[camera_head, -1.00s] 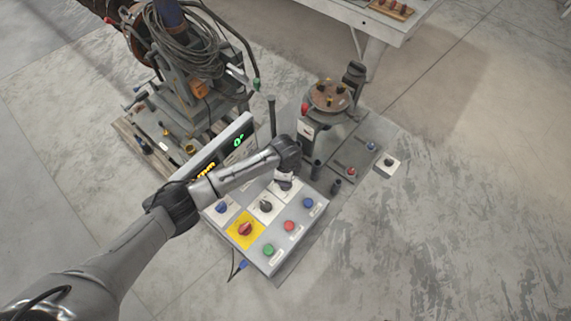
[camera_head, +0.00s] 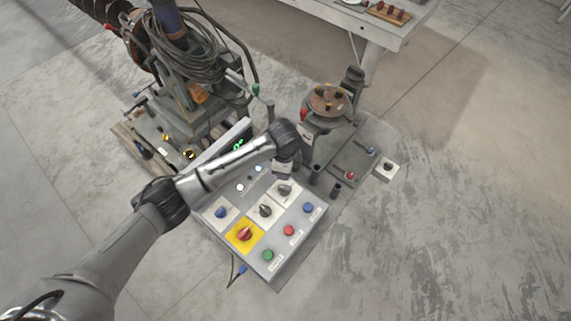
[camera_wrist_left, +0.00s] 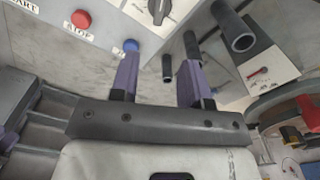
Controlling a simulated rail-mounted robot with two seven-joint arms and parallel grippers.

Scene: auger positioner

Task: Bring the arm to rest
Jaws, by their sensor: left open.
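My left arm (camera_head: 225,168) reaches in from the left over the control panel (camera_head: 283,241). My left gripper (camera_head: 284,172) hangs above the panel's far edge, near the upper black selector knob (camera_head: 285,189). In the left wrist view its two purple fingers (camera_wrist_left: 158,78) are apart with nothing between them. That view also shows a red button (camera_wrist_left: 81,18), a blue button (camera_wrist_left: 131,46) and a black knob (camera_wrist_left: 158,9). The gripper is clear of these controls. The arm partly hides the panel's green display (camera_head: 238,145). My right gripper is not in view.
The auger machine (camera_head: 190,75) with coiled cables stands at the back left. A round rotary table (camera_head: 328,99) stands on a base plate beyond the panel. Black posts (camera_head: 316,173) stand close to the gripper. A white bench (camera_head: 375,25) is at the back; the floor at right is clear.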

